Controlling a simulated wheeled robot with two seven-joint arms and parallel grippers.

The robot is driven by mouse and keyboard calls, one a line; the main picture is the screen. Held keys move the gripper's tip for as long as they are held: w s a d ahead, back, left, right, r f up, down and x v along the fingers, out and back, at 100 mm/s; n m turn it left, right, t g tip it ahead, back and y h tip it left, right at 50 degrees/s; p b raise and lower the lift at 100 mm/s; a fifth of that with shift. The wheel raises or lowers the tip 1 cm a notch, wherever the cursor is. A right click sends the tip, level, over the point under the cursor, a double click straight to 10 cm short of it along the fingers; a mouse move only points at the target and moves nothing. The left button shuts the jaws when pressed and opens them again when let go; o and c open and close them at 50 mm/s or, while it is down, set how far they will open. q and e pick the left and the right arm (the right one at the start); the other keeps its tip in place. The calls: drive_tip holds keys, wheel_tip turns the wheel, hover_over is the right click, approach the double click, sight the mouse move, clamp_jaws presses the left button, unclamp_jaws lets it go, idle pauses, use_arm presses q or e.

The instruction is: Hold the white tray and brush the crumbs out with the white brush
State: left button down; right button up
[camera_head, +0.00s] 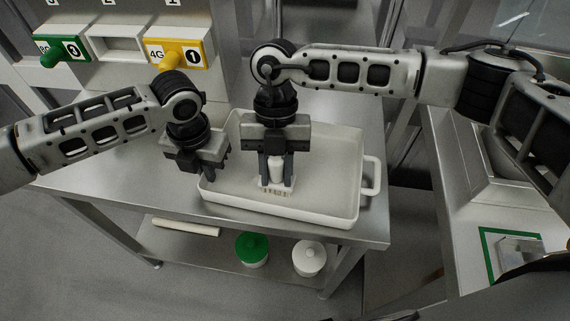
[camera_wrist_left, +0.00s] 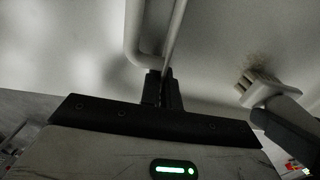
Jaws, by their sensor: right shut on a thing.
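The white tray (camera_head: 325,212) lies on the metal table with its right handle jutting out. My left gripper (camera_head: 197,168) is at the tray's left side. In the left wrist view its fingers (camera_wrist_left: 163,88) look closed around the tray's rail-like handle (camera_wrist_left: 133,40). My right gripper (camera_head: 276,165) points down inside the tray and is shut on the white brush (camera_head: 277,172). The brush head is low at the tray floor near the front wall. It also shows in the left wrist view (camera_wrist_left: 258,90), beside brownish crumbs (camera_wrist_left: 258,66).
A green-lidded pot (camera_head: 252,248), a white pot (camera_head: 309,258) and a pale roll (camera_head: 186,227) sit on the lower shelf. Another metal counter (camera_head: 460,210) stands to the right.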

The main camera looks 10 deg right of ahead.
sight(268, 158)
drive_tip(key=shift+w+d, duration=0.4)
drive_tip(key=shift+w, duration=0.4)
drive_tip(key=shift+w+d, duration=0.35)
drive_tip(key=shift+w, duration=0.45)
drive_tip(key=s, duration=0.1)
drive_tip(key=s+a, duration=0.1)
drive_tip(key=s, duration=0.1)
drive_tip(key=shift+a, duration=0.2)
drive_tip(key=shift+w+a, duration=0.15)
drive_tip(key=shift+a, duration=0.45)
drive_tip(key=shift+w, duration=0.35)
drive_tip(key=shift+w+d, duration=0.35)
drive_tip(key=shift+w, duration=0.35)
drive_tip(key=shift+w+d, duration=0.35)
drive_tip(key=shift+w, duration=0.35)
drive_tip(key=shift+s+a, duration=0.35)
drive_tip(key=shift+s, duration=0.35)
drive_tip(key=shift+s+a, duration=0.3)
drive_tip(key=shift+s, duration=0.4)
drive_tip(key=shift+s+a+r, duration=0.1)
drive_tip(key=shift+s+r, duration=0.05)
drive_tip(key=shift+r, duration=0.6)
drive_tip(key=shift+s+r, duration=0.1)
drive_tip(key=shift+r, duration=3.2)
